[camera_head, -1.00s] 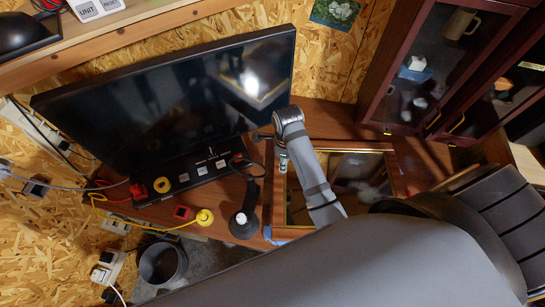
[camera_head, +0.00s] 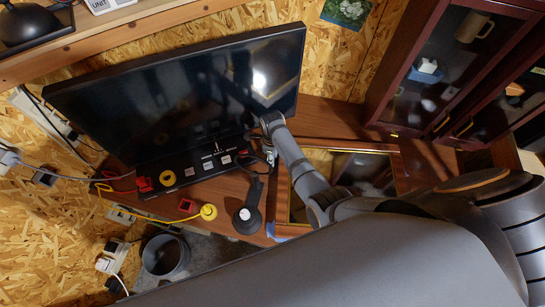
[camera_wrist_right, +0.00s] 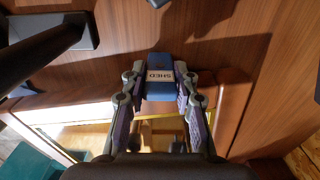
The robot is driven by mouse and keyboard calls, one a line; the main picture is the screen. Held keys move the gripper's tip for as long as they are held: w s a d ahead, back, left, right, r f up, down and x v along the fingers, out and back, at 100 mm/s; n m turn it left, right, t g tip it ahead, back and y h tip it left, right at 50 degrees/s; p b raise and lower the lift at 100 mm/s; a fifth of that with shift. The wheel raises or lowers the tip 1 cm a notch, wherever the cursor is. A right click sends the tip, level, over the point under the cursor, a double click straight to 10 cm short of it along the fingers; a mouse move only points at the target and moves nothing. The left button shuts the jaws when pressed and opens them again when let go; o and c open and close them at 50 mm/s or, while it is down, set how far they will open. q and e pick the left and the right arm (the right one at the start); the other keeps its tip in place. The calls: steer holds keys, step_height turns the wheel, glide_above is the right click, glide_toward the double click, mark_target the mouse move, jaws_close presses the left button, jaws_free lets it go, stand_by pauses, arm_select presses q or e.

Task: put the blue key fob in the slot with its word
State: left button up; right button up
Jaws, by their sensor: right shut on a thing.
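The blue key fob (camera_wrist_right: 158,91) shows in the right wrist view with a pale label reading SHED, upside down in the picture. My right gripper (camera_wrist_right: 160,84) is shut on it, one finger on each side, with wooden boards behind. In the head view my right arm reaches over the bench close to the monitor's lower right corner; its gripper and the fob are hard to make out there. A dark panel with several white word labels (camera_head: 207,165) lies below the monitor. The words are too small to read. My left gripper is not in view.
A monitor (camera_head: 180,95) stands behind the panel. A wood-framed glass panel (camera_head: 282,190) is under my right arm. A glass-door cabinet (camera_head: 390,80) stands right.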

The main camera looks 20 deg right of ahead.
steer(key=o, duration=1)
steer(key=shift+f, duration=0.1)
steer(key=shift+o, duration=0.2)
